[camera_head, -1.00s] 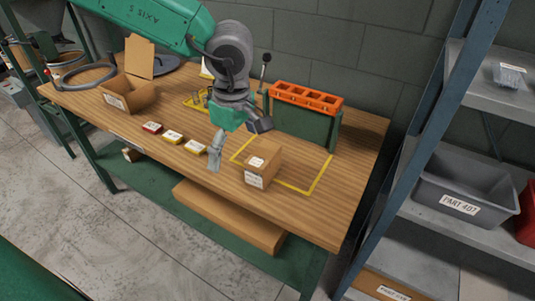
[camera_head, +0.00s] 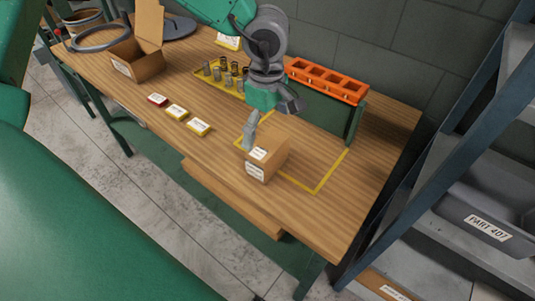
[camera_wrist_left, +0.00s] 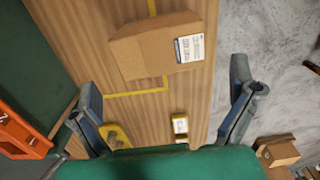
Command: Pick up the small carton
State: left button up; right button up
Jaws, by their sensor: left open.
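The small carton (camera_head: 267,158) is a closed brown box with white labels. It stands on the wooden workbench, partly inside a yellow taped outline. My left gripper (camera_head: 270,124) is open and empty, with its fingers pointing down at the carton's far left side. One finger overlaps the carton's edge in the head view, and I cannot tell if it touches. In the left wrist view the carton (camera_wrist_left: 157,47) lies ahead of the open, widely spread fingers (camera_wrist_left: 168,108), not between them. My right gripper is not in view.
An orange slotted rack (camera_head: 327,82) stands behind the carton. A yellow tray of metal springs (camera_head: 222,75), an open carton (camera_head: 137,62) and small red and yellow boxes (camera_head: 176,112) lie to the left. A metal shelf with a grey bin (camera_head: 482,215) stands right.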

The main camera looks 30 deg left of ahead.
aim_at(268, 142)
pick_arm(q)
jog(key=shift+w+d+f, duration=0.1)
jog(key=shift+f, duration=0.55)
notch_tip(268, 142, down, 4)
jog(key=shift+d+f, duration=0.15)
jog(key=shift+f, duration=0.2)
jog(key=shift+a, duration=0.2)
jog(key=c, duration=1.3)
notch_tip(268, 142, up, 10)
jog(key=shift+r+p, duration=0.1)
jog(key=shift+p, duration=0.25)
jog(key=shift+c, duration=0.2)
jog(key=shift+d, duration=0.1)
